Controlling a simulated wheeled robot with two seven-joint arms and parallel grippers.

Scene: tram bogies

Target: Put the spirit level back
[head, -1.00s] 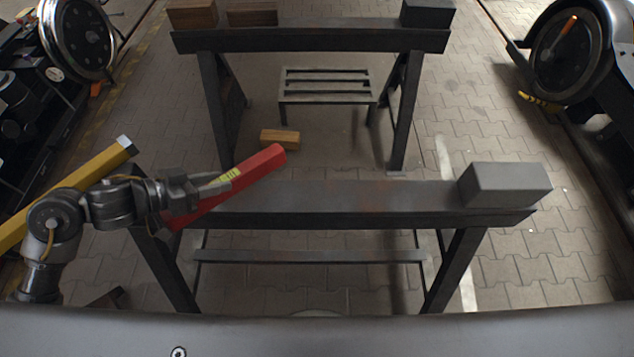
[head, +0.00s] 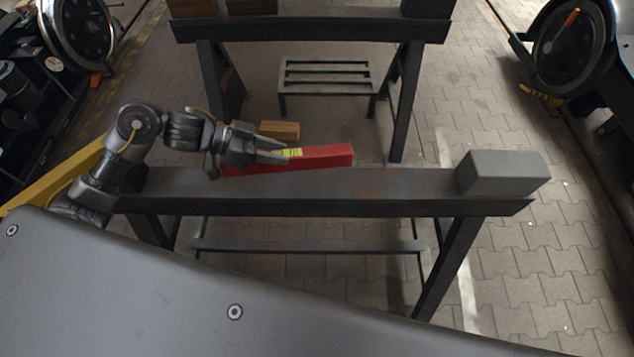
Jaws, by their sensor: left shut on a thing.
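The spirit level is a red bar (head: 325,157) with a yellow-green patch near its middle. It lies nearly crosswise in the head view, at the far edge of the near trestle's dark top beam (head: 350,184). I cannot tell whether it touches the beam or is held just above it. My left gripper (head: 274,154) reaches in from the left and is shut on the level around its middle, hiding part of it. My right gripper is not in view.
A grey block (head: 502,172) sits on the right end of the near beam. A wooden block (head: 280,130) lies behind it. A far trestle (head: 310,32) and a low slatted stand (head: 325,72) are beyond. A yellow bar (head: 50,184) is at left. The beam's middle is clear.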

